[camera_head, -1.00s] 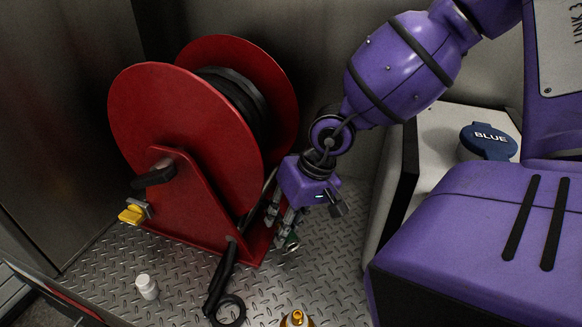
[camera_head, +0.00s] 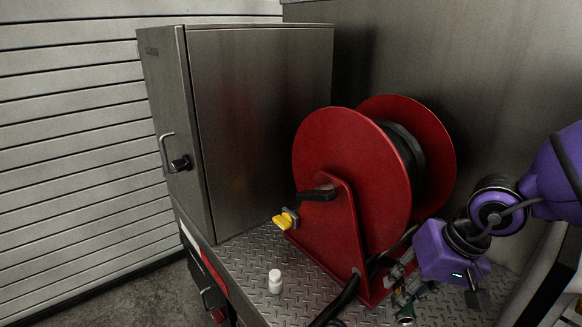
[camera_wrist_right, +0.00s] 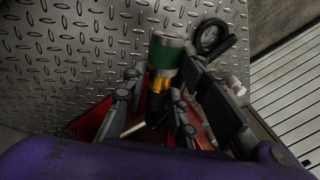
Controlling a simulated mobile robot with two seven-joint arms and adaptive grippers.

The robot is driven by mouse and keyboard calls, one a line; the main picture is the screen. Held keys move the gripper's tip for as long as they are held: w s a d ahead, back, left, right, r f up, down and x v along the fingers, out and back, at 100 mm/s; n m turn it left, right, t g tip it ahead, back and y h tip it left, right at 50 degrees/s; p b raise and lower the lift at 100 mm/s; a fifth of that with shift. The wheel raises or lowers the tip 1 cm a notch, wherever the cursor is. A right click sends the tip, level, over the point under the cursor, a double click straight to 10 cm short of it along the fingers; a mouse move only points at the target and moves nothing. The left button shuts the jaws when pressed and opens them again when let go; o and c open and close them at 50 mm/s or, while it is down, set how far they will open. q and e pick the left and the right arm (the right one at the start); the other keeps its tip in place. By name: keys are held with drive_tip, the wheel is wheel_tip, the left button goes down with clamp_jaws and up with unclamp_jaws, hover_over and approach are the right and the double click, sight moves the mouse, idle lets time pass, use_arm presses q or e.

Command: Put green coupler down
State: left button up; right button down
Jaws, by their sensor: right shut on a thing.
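The green coupler (camera_wrist_right: 166,65) shows in the right wrist view as a green band with a silver end and a brass-coloured section behind it. My right gripper (camera_wrist_right: 155,100) is shut on it, with fingers on both sides. In the head view my right gripper (camera_head: 405,290) is beside the base of the red hose reel, low over the diamond-plate deck (camera_head: 262,254). The coupler's end (camera_head: 405,320) shows just below the fingertips there. I cannot tell whether it touches the deck. My left gripper is out of view.
The red hose reel (camera_head: 340,170) with black hose stands left of my right gripper. A yellow-handled valve (camera_head: 286,219) is on its left side. A small white bottle (camera_head: 275,281) stands on the deck. A metal cabinet (camera_head: 262,120) stands behind. Bare deck lies around the bottle.

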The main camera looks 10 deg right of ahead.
drive_tip(key=shift+w+d+r+p, duration=0.1)
drive_tip(key=shift+d+r+p, duration=0.1)
drive_tip(key=shift+r, duration=0.25)
drive_tip(key=shift+w+d+r+p, duration=0.1)
drive_tip(key=shift+r+p, duration=0.1)
drive_tip(key=shift+r, duration=0.25)
drive_tip(key=shift+w+a+r+p, duration=0.1)
drive_tip(key=shift+a+r+p, duration=0.35)
drive_tip(key=shift+r, duration=0.2)
use_arm(q)
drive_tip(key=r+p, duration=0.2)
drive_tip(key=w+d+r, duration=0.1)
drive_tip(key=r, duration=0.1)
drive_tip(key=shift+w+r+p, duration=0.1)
drive_tip(key=shift+p, duration=0.3)
use_arm(e)
drive_tip(key=w+a+r+n, duration=0.1)
drive_tip(key=a+r+n, duration=0.1)
drive_tip(key=a, duration=0.4)
drive_tip(key=w+a+r+n+g, duration=0.1)
drive_tip(key=a+r+n, duration=0.1)
drive_tip(key=a, duration=0.5)
drive_tip(key=shift+w+a+r+y, duration=0.15)
drive_tip(key=shift+w+r+y, duration=0.15)
drive_tip(key=shift+r+y, duration=0.15)
